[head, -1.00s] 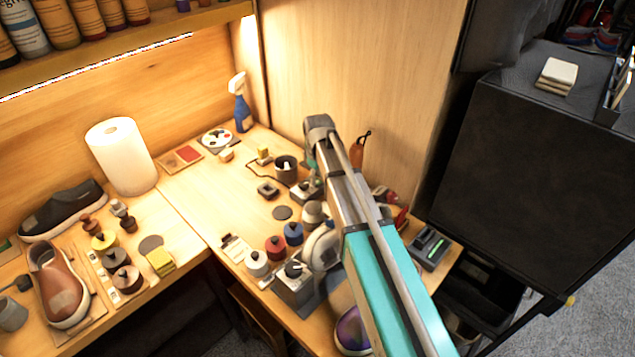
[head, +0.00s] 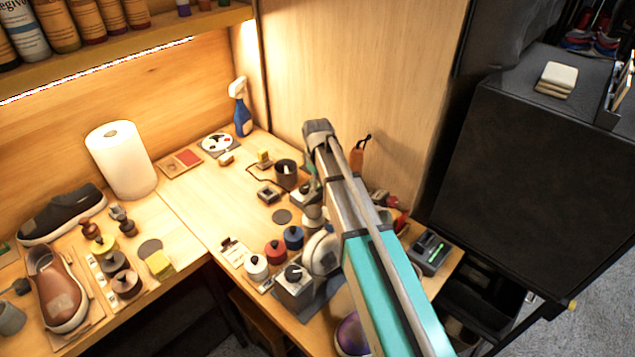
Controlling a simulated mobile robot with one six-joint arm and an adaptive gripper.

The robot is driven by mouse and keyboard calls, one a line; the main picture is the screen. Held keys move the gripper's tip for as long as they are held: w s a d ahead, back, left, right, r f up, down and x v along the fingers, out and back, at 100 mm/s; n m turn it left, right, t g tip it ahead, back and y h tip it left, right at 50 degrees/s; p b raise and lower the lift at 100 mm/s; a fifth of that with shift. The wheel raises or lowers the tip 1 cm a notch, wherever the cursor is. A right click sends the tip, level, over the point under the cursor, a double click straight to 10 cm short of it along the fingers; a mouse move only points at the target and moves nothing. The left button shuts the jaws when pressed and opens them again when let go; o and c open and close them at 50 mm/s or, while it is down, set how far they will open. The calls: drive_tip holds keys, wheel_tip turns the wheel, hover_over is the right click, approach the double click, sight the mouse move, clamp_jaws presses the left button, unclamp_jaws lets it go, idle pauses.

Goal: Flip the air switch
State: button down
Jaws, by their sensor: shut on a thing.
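I cannot make out for certain which thing is the air switch. A small dark box (head: 268,193) on a cable lies on the middle of the bench. A grey box with a black dial (head: 294,286) stands near the bench's front edge, left of a pale wheel (head: 320,252). My teal and silver arm reaches over the bench from the lower right and bends at its top. The jaws of my gripper are hidden behind the arm.
Red, blue and white pots (head: 275,251) crowd the front of the bench (head: 205,200). A dark cup (head: 286,172) and a blue spray bottle (head: 241,110) stand farther back. A paper roll (head: 122,160) and shoes (head: 57,288) are at left. A black cabinet (head: 540,165) is at right.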

drive_tip(key=shift+w+a+g+h, duration=0.2)
drive_tip(key=shift+w+g+h, duration=0.15)
drive_tip(key=shift+g+h, duration=0.45)
drive_tip(key=shift+r+g+h+b, duration=0.15)
drive_tip(key=shift+g+h+b, duration=0.3)
drive_tip(key=shift+g+h, duration=0.15)
drive_tip(key=shift+s, duration=0.1)
drive_tip(key=c, duration=0.8)
unclamp_jaws()
drive_tip(key=shift+s, duration=0.1)
